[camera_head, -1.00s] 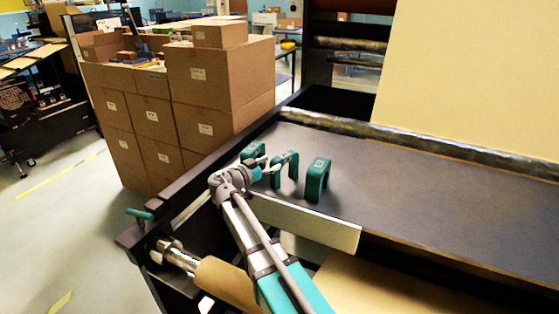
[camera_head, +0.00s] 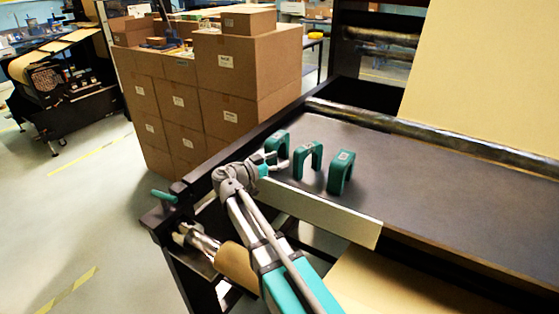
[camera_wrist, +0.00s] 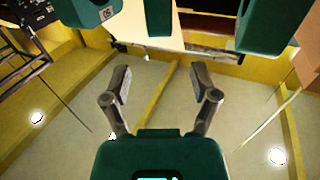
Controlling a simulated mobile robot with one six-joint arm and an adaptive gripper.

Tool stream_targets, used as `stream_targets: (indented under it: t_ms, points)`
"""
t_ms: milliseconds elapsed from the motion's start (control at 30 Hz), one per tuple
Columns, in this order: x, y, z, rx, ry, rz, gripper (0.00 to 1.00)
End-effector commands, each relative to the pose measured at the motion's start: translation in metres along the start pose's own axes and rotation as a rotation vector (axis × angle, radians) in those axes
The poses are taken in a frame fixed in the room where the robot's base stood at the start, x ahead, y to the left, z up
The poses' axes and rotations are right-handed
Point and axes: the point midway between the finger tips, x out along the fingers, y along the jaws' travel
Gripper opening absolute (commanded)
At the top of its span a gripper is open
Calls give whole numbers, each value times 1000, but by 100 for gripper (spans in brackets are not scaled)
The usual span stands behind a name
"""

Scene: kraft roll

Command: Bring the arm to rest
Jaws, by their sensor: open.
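My gripper (camera_wrist: 160,88) is open and empty in the wrist view, its two grey fingers apart with nothing between them. In the head view my gripper (camera_head: 276,161) is small, beside the left-hand green U-shaped piece and partly hard to make out. My arm reaches up from the bottom of that view, bent at the grey wrist joint. Three green U-shaped pieces stand on the dark table: left (camera_head: 281,136), middle (camera_head: 316,154) and right (camera_head: 341,172). Green pieces also show along the top of the wrist view, beyond the fingertips.
The dark table (camera_head: 440,190) has a pale front strip (camera_head: 330,218) and a metal roller (camera_head: 400,125) behind. Stacked cardboard boxes (camera_head: 235,85) stand at the back left. A brown roll (camera_head: 237,265) lies below the table's left end. Floor (camera_head: 80,210) is free at left.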

Motion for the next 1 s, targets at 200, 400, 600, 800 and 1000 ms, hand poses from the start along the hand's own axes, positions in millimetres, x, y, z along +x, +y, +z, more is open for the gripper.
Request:
stream_targets:
  t_ms: [200, 400, 600, 800, 1000]
  points:
    - [0, 0, 0, 0, 0, 0, 76]
    - [7, 9, 4, -31, -37, 14, 76]
    - [26, 40, 23, -147, -178, 49, 76]
    - [45, 85, 52, -322, -411, 62, 76]
    - [51, 124, 79, -473, -640, 22, 76]
